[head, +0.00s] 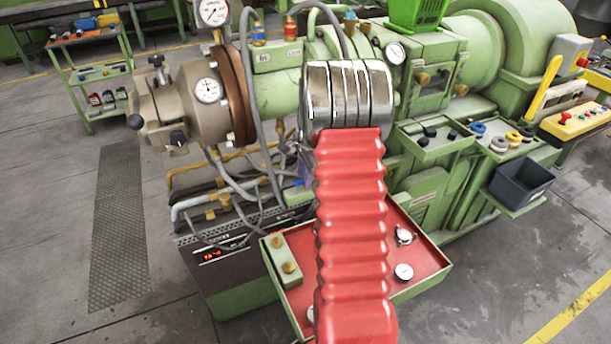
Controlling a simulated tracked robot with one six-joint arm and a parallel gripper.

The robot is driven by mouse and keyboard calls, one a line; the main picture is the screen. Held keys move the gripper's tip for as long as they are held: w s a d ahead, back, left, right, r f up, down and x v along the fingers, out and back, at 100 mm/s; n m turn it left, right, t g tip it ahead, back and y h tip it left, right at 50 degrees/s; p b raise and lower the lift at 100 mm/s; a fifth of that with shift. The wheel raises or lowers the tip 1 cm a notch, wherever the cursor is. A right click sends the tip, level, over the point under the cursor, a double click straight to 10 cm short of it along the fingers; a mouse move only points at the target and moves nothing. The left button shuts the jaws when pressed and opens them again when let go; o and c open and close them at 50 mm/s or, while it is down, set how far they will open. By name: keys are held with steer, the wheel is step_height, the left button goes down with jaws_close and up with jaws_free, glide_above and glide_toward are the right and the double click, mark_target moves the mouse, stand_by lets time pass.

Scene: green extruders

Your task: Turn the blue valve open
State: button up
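No blue valve can be made out with certainty. A small dark blue part (305,172) shows just left of my red arm, below my steel wrist, mostly covered by the arm. A blue-collared brass fitting (259,34) stands on top of the green extruder barrel, left of a red-collared one (291,28). My red ribbed arm rises through the middle of the view and ends in a shiny steel wrist in front of the machine. My gripper is hidden behind this wrist and arm, so its fingers and any contact do not show.
The green extruder (280,90) has a gauge-bearing head (190,105) at left. Hoses and pipes hang below it. A red tray (420,255) with gauges lies below the arm. A parts tray (500,135) and dark bin (520,185) stand right.

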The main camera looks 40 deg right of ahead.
steer(key=shift+c, duration=0.5)
jaws_close()
steer(key=shift+d, duration=0.1)
steer(key=shift+a, duration=0.25)
